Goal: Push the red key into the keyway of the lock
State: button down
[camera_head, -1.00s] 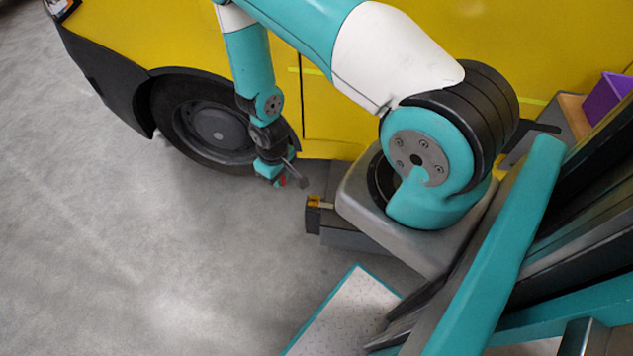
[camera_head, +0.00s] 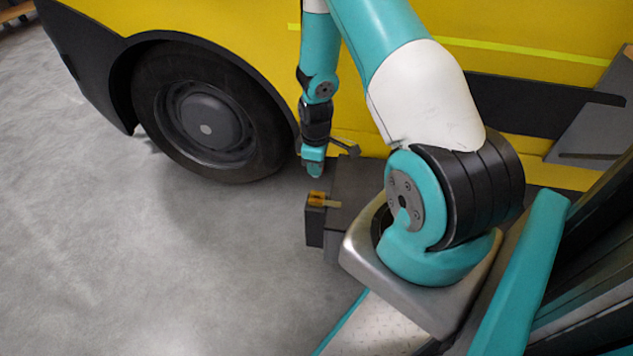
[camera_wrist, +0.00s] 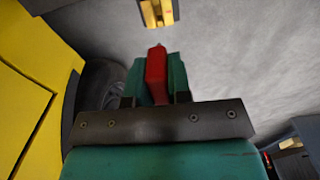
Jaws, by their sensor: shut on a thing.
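My gripper (camera_head: 313,172) points down in the head view, just above and behind a small brass-yellow block (camera_head: 316,198) on a dark grey box. This block looks like the lock; I cannot make out its keyway. In the wrist view, my gripper's teal fingers (camera_wrist: 156,74) are shut on the red key (camera_wrist: 157,72). The key's narrow tip points toward a brass-yellow piece (camera_wrist: 157,12) at the top edge, probably the same block. A gap shows between the tip and that piece. The key is hidden in the head view.
The dark grey box (camera_head: 318,225) lies close below my gripper. A yellow vehicle (camera_head: 230,25) with a black wheel (camera_head: 205,125) stands close behind and left of it. Grey floor (camera_head: 130,260) is open at left and front. A dark unit (camera_wrist: 300,150) shows at the wrist view's lower right.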

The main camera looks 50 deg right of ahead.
jog(key=shift+d+f, duration=0.2)
jog(key=shift+f, duration=0.15)
notch_tip(320, 180, down, 6)
jog(key=b, duration=0.5)
jog(key=shift+s+r, duration=0.1)
jog(key=shift+r, duration=0.1)
jog(key=shift+p, duration=0.55)
dwell(0.6)
jog(key=shift+f+b, duration=1.3)
jog(key=shift+f, duration=0.7)
jog(key=c, duration=1)
grip_release()
jog(key=shift+r, duration=0.1)
